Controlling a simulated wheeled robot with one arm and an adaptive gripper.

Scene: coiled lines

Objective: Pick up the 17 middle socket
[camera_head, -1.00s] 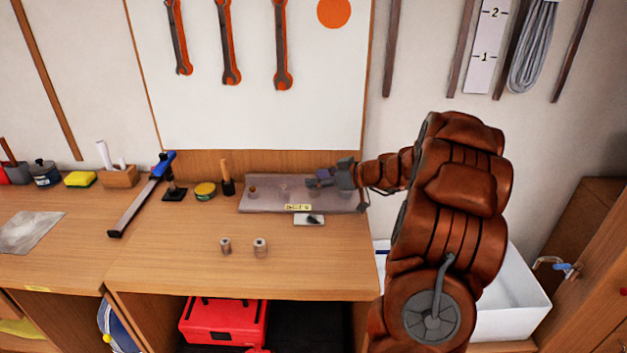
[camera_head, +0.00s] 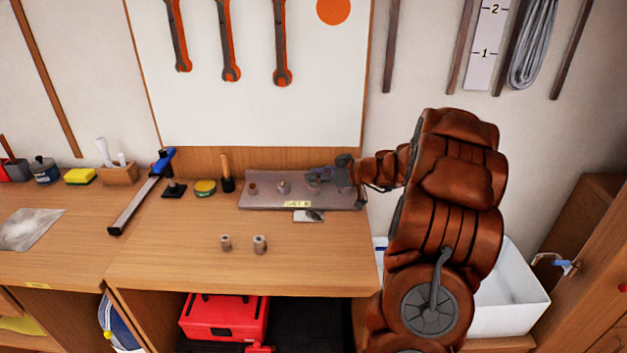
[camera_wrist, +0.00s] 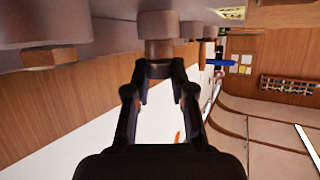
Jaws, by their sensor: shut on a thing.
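A grey tray (camera_head: 262,205) at the back of the bench has a yellow label on its front. A brown peg (camera_head: 253,188) stands at its left, and a grey socket (camera_head: 283,187) is near its middle. My gripper (camera_head: 309,178) reaches over the tray's right half from the right. In the wrist view, my gripper (camera_wrist: 160,68) is shut on a brown and grey cylindrical socket (camera_wrist: 158,47) against the grey surface. A similar, nearer piece (camera_wrist: 48,57) is at left. Size marks are unreadable, and my gripper hides part of the tray's right side.
Two small metal sockets, a left one (camera_head: 225,242) and a right one (camera_head: 260,244), stand on the open bench in front.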

